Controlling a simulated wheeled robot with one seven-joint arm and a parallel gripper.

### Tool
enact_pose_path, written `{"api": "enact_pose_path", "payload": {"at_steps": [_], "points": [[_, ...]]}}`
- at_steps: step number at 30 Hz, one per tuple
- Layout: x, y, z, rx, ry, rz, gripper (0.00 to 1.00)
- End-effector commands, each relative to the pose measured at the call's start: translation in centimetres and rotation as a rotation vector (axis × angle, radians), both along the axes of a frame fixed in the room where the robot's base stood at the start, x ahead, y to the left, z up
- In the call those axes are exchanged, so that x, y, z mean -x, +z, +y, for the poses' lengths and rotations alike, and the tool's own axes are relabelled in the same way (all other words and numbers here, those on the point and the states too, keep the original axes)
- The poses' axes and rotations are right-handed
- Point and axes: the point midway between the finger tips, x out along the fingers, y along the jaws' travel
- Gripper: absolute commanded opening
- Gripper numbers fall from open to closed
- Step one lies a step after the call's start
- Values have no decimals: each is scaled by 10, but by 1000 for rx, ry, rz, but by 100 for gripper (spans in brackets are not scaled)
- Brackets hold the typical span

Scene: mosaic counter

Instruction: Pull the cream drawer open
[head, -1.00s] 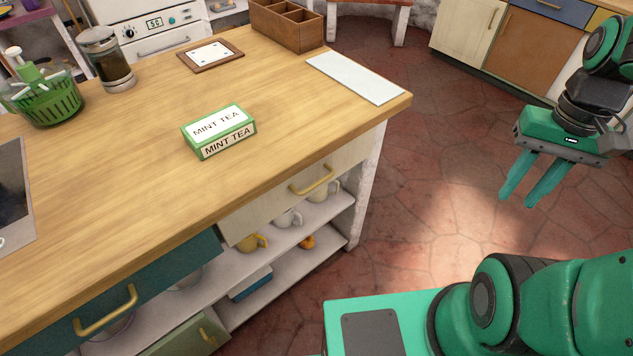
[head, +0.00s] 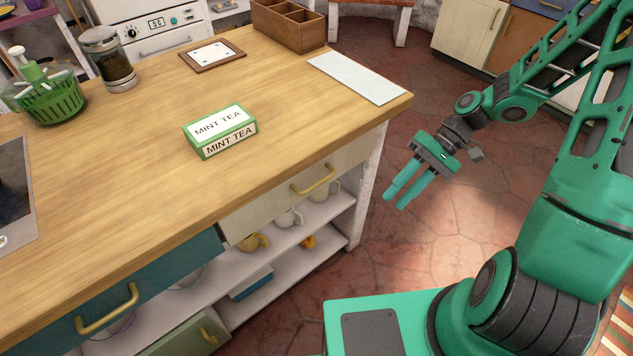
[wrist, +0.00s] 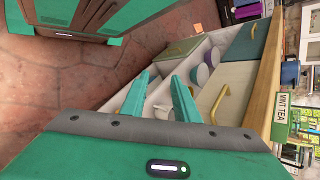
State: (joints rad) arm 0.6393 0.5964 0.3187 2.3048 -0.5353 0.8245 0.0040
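The cream drawer (head: 274,205) is shut under the right end of the wooden counter, with a brass bow handle (head: 314,181) on its front. It also shows in the wrist view (wrist: 235,78), with its handle (wrist: 218,104) to the right of my fingertips. My gripper (head: 397,200) is open and empty, to the right of the drawer and clear of it, over the red floor. In the wrist view the two green fingers (wrist: 162,82) stand apart with nothing between them.
An open shelf (head: 290,240) with several mugs lies below the drawer. A teal drawer (head: 150,285) is to the left. A mint tea box (head: 220,130) and a pale board (head: 355,78) lie on the counter (head: 130,165). The floor (head: 450,220) right of the counter is clear.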

Motion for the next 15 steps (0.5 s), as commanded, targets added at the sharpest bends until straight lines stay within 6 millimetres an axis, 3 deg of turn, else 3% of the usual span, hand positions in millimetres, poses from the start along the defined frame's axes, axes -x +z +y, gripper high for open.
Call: {"api": "enact_pose_path", "payload": {"at_steps": [7,15], "points": [[-24,-10,52,-324,-35,-7,28],[-52,6,85,-623,-107,-48,28]]}}
